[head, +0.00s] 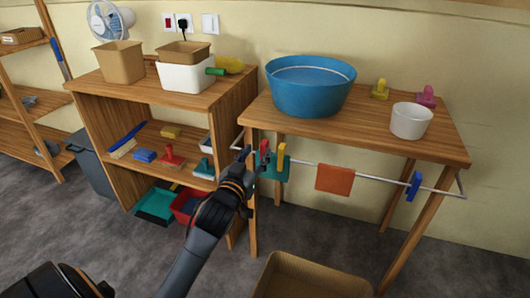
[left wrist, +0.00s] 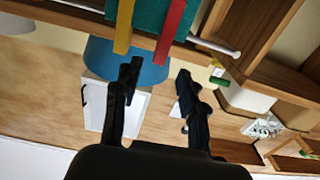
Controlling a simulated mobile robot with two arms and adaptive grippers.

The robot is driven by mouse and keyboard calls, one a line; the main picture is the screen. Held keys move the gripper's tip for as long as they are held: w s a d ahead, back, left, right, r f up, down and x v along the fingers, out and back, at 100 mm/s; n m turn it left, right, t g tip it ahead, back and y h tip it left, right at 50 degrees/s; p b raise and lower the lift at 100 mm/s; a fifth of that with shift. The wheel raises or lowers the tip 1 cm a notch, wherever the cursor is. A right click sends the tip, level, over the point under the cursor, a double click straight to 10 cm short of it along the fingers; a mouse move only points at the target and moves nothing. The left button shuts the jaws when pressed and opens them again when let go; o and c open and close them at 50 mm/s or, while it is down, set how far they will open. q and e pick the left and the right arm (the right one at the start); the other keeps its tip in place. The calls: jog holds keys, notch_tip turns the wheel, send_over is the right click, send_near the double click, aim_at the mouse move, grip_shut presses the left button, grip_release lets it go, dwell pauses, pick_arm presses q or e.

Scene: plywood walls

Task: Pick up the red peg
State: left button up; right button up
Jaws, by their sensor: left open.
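The red peg (head: 264,149) is clipped at the left part of the metal rod, beside a yellow peg (head: 281,155), with a teal cloth (head: 272,170) hanging there. My left gripper (head: 252,158) is right at the red peg in the head view, partly covering its lower part. In the left wrist view the red peg (left wrist: 171,32) reaches down toward the gap between the open, empty fingers of the left gripper (left wrist: 157,70). The yellow peg (left wrist: 124,25) is left of it, near the left finger. I cannot tell whether any finger touches a peg. My right gripper is not in view.
The rod (head: 385,180) runs along the table (head: 375,128) front, with an orange cloth (head: 335,179) and blue peg (head: 414,186) further right. A blue tub (head: 311,92) and white pot (head: 411,121) stand above. A shelf unit (head: 127,93) is left; a brown bin (head: 315,270) is below.

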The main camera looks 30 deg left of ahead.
aim_at(262, 148)
pick_arm(q)
jog(key=shift+x, duration=0.9)
jog(key=x, duration=0.1)
jog(key=b+x, duration=0.1)
jog(key=x, duration=0.1)
jog(key=shift+w+f, duration=0.3)
jog(key=shift+f, duration=0.05)
jog(key=shift+w, duration=0.5)
grip_shut()
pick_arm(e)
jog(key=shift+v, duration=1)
